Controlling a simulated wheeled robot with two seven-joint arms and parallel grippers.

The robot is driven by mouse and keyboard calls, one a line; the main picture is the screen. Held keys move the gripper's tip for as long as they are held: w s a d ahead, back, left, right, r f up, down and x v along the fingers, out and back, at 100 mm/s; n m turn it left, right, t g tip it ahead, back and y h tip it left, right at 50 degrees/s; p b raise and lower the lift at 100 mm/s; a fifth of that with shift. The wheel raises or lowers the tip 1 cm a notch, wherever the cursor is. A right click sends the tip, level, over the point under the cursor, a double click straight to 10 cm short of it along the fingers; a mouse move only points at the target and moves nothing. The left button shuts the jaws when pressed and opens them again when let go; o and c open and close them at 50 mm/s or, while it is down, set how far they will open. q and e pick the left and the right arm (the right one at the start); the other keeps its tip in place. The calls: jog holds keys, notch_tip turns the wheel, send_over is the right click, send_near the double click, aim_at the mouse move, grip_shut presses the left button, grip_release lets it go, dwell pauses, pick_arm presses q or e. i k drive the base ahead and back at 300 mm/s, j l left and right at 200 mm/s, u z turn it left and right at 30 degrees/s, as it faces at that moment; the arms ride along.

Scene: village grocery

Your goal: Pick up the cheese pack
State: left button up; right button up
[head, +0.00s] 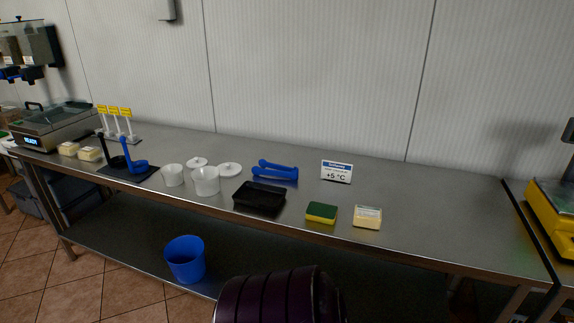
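A pale yellow block with a light label on top, which looks like a cheese pack (367,218), lies near the front edge of the steel table (430,215), right of centre. Two similar pale packs, a left one (68,149) and a right one (90,154), sit at the far left beside the scale. I cannot read the labels. Neither of my grippers is in view.
A green-and-yellow sponge (321,213) lies just left of the nearer pack. A temperature sign (336,171) stands behind. The table's right part is clear. A blue bucket (185,260) is below.

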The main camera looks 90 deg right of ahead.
aim_at(364, 216)
jog(key=z, duration=3.35)
